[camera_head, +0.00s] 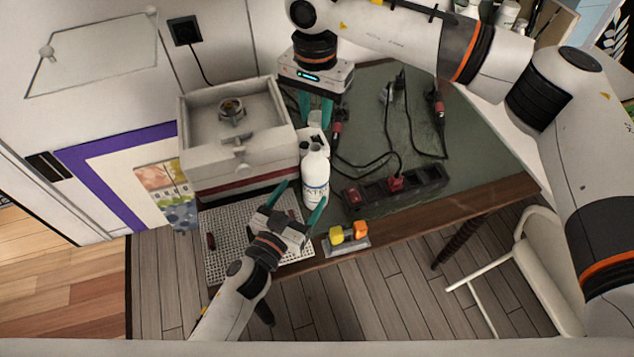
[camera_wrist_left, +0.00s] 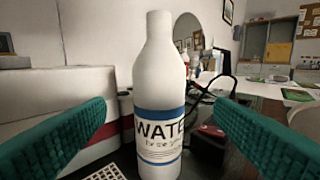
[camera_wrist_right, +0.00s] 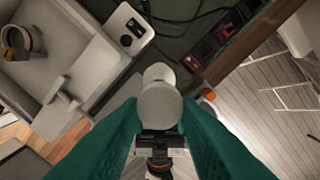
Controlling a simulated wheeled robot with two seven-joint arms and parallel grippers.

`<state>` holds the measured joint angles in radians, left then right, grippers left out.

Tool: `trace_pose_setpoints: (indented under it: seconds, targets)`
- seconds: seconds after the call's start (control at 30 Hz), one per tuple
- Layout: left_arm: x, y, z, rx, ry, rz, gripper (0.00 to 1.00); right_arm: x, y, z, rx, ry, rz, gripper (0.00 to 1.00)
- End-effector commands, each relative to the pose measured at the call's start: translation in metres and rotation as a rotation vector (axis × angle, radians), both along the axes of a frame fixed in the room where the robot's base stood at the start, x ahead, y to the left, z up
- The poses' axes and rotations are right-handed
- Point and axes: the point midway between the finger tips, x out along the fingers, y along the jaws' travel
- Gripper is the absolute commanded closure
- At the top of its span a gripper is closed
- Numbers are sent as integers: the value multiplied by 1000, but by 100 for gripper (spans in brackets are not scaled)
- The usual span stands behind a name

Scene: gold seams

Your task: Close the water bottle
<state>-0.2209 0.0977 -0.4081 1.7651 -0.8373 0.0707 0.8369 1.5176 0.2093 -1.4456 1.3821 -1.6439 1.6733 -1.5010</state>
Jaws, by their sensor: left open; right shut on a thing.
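The white water bottle (camera_head: 316,178) stands upright near the table's front edge, with a blue-banded label that shows in the left wrist view (camera_wrist_left: 158,90). No cap shows on its narrow top in that view. My left gripper (camera_head: 299,201) is open and low at the near side of the bottle, fingers spread to either side of it and apart from it. My right gripper (camera_head: 315,118) points down behind the bottle. It is shut on a white round piece, apparently the cap (camera_wrist_right: 160,107), between its fingertips in the right wrist view. The overlap there partly hides what lies behind.
A grey box-like unit (camera_head: 238,135) stands left of the bottle. A white perforated mat (camera_head: 222,255) lies in front of it. A power strip (camera_head: 418,182) with cables is at the right. An orange-and-yellow item (camera_head: 347,238) sits at the front edge.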

Motion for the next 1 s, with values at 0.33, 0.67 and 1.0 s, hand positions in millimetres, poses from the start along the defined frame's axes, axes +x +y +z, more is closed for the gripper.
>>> trace_pose_setpoints:
  seconds: [0.33, 0.67, 1.0]
  targets:
    - [60, -31, 1, 0, -2, 0, 23, 0, 0, 0, 0, 0, 1, 91]
    - [88, -45, 0, 0, 0, 1, 23, 0, 0, 0, 0, 0, 1, 91]
    - [89, -46, 0, 0, 0, 0, 26, 0, 0, 0, 0, 0, 1, 91]
